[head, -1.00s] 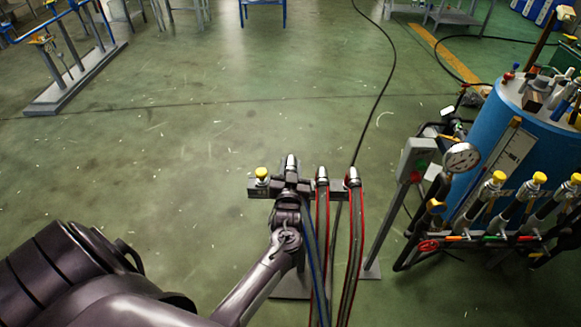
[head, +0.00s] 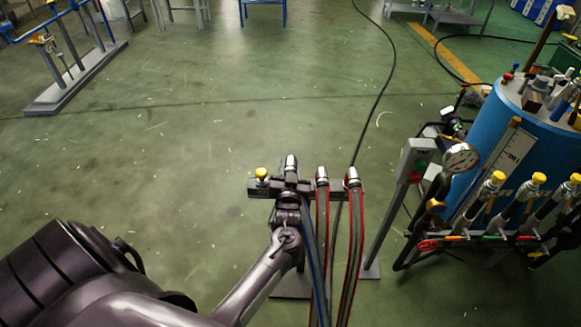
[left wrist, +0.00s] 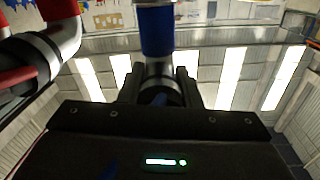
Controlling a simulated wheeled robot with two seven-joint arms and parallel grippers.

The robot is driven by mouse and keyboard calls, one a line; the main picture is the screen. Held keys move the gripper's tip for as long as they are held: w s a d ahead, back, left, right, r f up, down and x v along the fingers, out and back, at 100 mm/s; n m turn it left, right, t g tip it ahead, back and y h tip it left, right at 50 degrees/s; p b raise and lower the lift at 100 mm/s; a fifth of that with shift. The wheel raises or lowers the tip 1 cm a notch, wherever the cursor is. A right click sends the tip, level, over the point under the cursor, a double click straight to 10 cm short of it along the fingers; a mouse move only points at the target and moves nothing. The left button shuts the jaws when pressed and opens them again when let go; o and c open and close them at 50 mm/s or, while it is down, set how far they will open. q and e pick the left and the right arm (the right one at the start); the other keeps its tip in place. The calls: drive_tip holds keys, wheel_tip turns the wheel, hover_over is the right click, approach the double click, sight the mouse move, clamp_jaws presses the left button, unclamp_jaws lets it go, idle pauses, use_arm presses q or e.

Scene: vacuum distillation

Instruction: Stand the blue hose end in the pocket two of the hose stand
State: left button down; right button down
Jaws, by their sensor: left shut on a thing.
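The hose stand (head: 254,190) is a grey crossbar on a post, in the middle of the head view. The blue hose end (head: 291,161), silver-tipped, stands upright at the second place from the left along the bar. My left gripper (head: 290,187) is shut on it. The left wrist view shows the blue-banded hose end (left wrist: 156,32) between the fingers of my left gripper (left wrist: 158,88). The blue hose (head: 316,245) hangs below. My gripper hides the pocket, so I cannot tell how deep the end sits. My right gripper is out of view.
A yellow-capped piece (head: 262,174) sits at the bar's left end. Two red-edged hoses (head: 322,177) (head: 353,178) stand to the right of the blue one. Further right are a gauge (head: 461,158) and a blue tank (head: 500,120).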

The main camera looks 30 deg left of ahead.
use_arm(q)
drive_tip(key=shift+f+b, duration=1.75)
drive_tip(key=shift+f, duration=0.4)
drive_tip(key=c, duration=1)
unclamp_jaws()
drive_tip(key=shift+o, duration=0.2)
drive_tip(key=shift+f, duration=0.15)
drive_tip(key=v, duration=0.8)
drive_tip(key=shift+w, duration=0.1)
